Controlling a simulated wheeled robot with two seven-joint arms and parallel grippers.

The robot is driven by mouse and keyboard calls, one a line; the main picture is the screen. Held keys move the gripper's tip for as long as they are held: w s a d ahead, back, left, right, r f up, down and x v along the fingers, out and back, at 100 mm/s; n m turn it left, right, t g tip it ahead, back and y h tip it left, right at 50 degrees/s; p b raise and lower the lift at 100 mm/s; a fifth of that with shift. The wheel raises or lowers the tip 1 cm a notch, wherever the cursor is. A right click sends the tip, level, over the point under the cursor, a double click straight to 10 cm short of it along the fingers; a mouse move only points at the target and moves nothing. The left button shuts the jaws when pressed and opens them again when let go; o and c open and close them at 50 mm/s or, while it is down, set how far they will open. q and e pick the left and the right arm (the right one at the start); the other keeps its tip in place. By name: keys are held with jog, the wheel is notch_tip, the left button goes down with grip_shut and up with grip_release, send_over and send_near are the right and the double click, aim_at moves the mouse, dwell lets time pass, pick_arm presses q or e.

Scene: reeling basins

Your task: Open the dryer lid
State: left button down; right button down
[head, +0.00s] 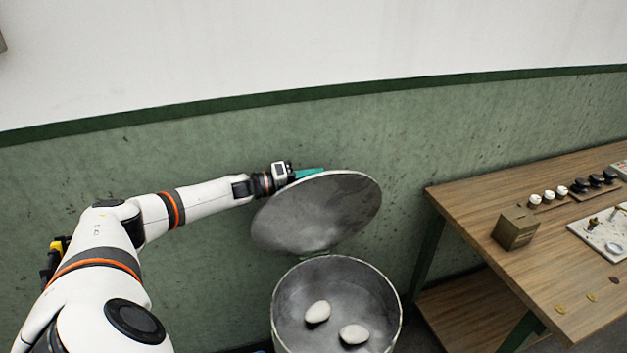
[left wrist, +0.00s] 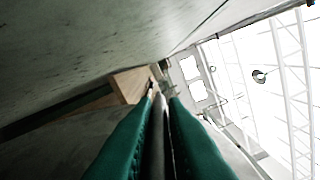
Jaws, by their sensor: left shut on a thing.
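The dryer (head: 281,310) is a round grey metal drum at the bottom middle of the head view. Its round grey lid (head: 322,212) is raised and tilted up above the drum's back rim, so the inside shows. Two white egg-shaped things, one on the left (head: 317,312) and one on the right (head: 354,333), lie in the drum. My left gripper (head: 309,173) is at the lid's upper edge. In the left wrist view its green fingers (left wrist: 158,105) are shut on the thin lid edge (left wrist: 157,140). My right gripper is not in view.
A wooden table (head: 480,222) stands on the right with a small brown box (head: 515,228), white and black round things and a pale board (head: 600,232). A green and white wall (head: 120,190) is close behind the lid.

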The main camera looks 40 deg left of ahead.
pick_arm(q)
jog(key=shift+f, duration=0.1)
jog(key=c, duration=1.5)
grip_release()
jog(key=shift+b+v, duration=0.9)
jog(key=shift+v, duration=5.1)
